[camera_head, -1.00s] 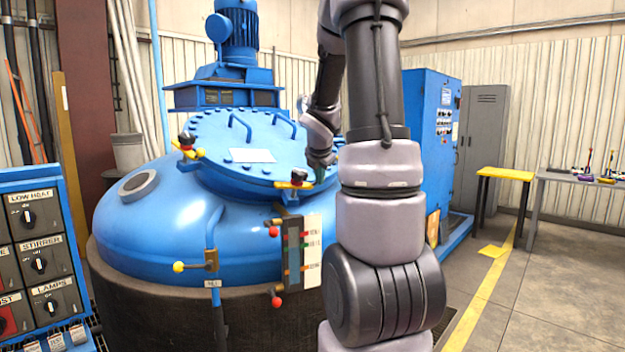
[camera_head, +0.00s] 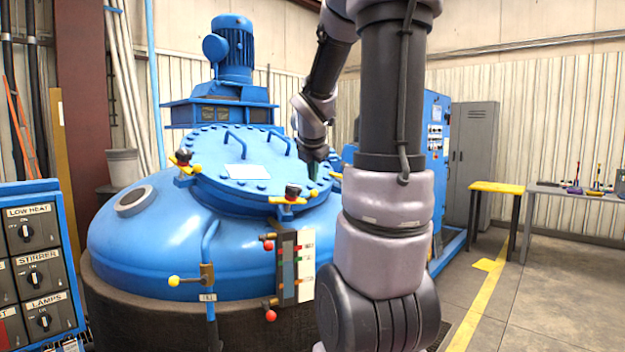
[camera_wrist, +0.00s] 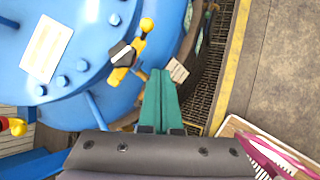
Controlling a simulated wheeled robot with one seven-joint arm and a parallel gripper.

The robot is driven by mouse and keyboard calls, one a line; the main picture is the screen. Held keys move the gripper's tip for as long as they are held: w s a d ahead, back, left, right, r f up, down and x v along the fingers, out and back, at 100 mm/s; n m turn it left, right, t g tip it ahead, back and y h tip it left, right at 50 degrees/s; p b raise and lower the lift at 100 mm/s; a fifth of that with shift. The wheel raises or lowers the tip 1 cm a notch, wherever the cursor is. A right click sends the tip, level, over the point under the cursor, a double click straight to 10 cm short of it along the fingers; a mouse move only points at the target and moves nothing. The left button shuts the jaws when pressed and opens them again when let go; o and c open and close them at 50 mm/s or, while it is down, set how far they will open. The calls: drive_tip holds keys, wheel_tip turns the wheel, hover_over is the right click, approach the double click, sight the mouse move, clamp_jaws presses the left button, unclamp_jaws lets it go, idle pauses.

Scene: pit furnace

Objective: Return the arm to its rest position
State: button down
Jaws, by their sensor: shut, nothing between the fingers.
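My gripper (camera_head: 313,172) hangs from my raised, folded arm over the right side of the furnace's round blue lid (camera_head: 262,160). In the wrist view, its teal fingers (camera_wrist: 156,100) are together with nothing between them. They are above and apart from the yellow lid clamp with a black knob (camera_wrist: 125,57), which also shows in the head view (camera_head: 290,194). The lid lies flat on the vessel. My thick upper arm hides part of the vessel's right side.
A control panel (camera_head: 40,265) stands at left. A motor (camera_head: 232,48) rises behind the lid. A valve pipe (camera_head: 207,270) and a gauge plate (camera_head: 297,265) are in front. A blue cabinet (camera_head: 437,125), yellow stool (camera_head: 497,187) and table (camera_head: 565,190) stand right; floor there is open.

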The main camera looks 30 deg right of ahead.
drive_tip(key=shift+a, duration=0.1)
idle(0.4)
drive_tip(key=s+a+r+m+y, duration=0.3)
drive_tip(key=s+a+m+y, duration=0.3)
drive_tip(key=s+a+m, duration=1.3)
drive_tip(key=a+m, duration=0.2)
drive_tip(key=m, duration=0.4)
drive_tip(key=shift+a+m, duration=0.25)
drive_tip(key=shift+m, duration=0.15)
drive_tip(key=c, duration=1.5)
unclamp_jaws()
drive_tip(key=shift+r, duration=0.1)
drive_tip(key=shift+c, duration=0.2)
